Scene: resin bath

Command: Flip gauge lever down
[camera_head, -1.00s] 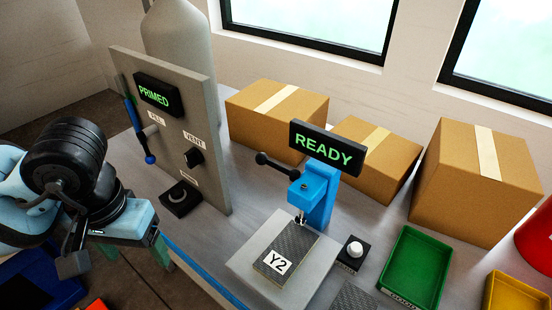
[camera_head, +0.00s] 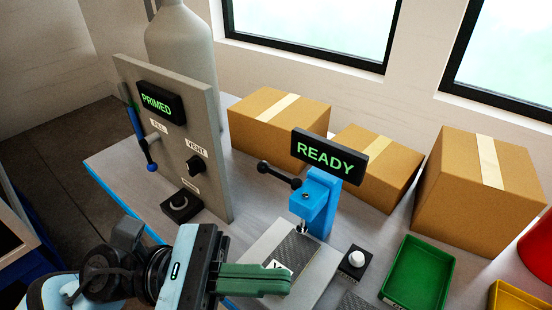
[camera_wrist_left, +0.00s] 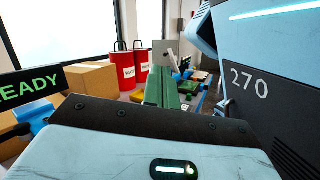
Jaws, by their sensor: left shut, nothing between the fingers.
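The gauge is a blue stand (camera_head: 316,203) with a "READY" display (camera_head: 330,155) on top. Its black lever (camera_head: 279,175) with a ball end sticks out to the left of the stand, roughly level. A dark carbon plate (camera_head: 295,252) lies on the grey base under the gauge, its label mostly hidden by my gripper. My left gripper (camera_head: 288,281) is shut and empty, its green fingers in front of the base, below and apart from the lever. The green fingers (camera_wrist_left: 160,88) also show in the left wrist view, with part of the READY display (camera_wrist_left: 30,87) at the left. My right gripper is not in view.
A grey panel (camera_head: 213,150) with a "PRIMED" display and blue-ended lever stands left of the gauge. Cardboard boxes (camera_head: 478,205) line the wall behind. A white button (camera_head: 356,259), green tray (camera_head: 419,268) and yellow tray (camera_head: 508,296) lie to the right.

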